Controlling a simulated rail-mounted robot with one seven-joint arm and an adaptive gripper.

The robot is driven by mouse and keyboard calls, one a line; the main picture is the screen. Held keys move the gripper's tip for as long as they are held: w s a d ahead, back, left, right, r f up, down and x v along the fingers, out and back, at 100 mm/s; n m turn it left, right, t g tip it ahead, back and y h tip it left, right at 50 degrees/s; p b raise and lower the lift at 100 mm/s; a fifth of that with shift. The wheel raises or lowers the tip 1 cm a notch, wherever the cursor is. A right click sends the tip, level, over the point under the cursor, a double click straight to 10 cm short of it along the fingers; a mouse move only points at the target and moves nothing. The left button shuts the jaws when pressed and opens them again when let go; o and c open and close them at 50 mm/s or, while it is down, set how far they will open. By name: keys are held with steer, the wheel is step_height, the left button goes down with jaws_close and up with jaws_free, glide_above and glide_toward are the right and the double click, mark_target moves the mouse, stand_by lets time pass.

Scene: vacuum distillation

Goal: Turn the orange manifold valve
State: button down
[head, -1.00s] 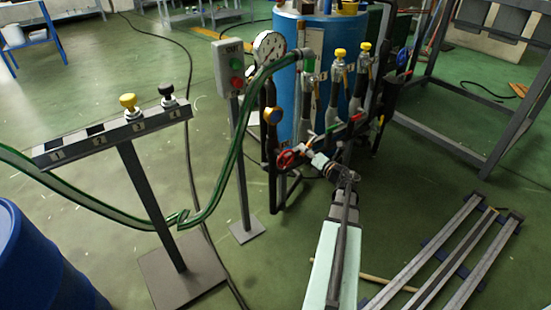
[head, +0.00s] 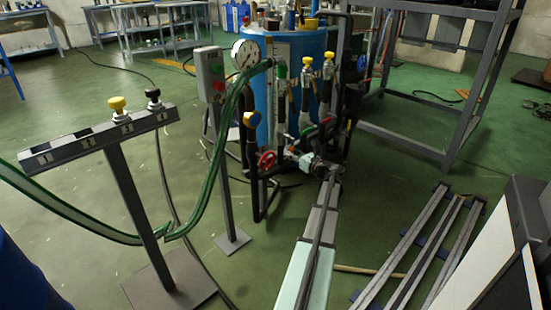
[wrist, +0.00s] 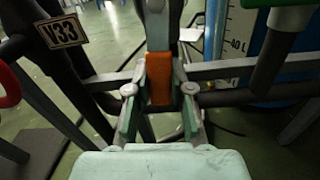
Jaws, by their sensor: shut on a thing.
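The orange manifold valve handle (wrist: 159,80) stands upright in the middle of the wrist view. My gripper (wrist: 160,92) has its two fingers on either side of the handle and is shut on it. In the head view my gripper (head: 297,157) reaches the lower part of the manifold, just right of a red handwheel (head: 267,160). The orange handle cannot be made out there, as my gripper and the pipes cover it.
A V33 label (wrist: 62,33) hangs at the wrist view's upper left. A pressure gauge (head: 245,55) and yellow-topped valves (head: 329,66) rise above the manifold, before a blue tank (head: 292,48).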

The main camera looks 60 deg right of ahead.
steer(key=shift+w+d, duration=0.1)
steer(key=shift+d, duration=0.1)
stand_by(0.3)
steer(key=c, duration=1)
jaws_free()
steer(key=shift+a, duration=0.1)
steer(key=v, duration=1.2)
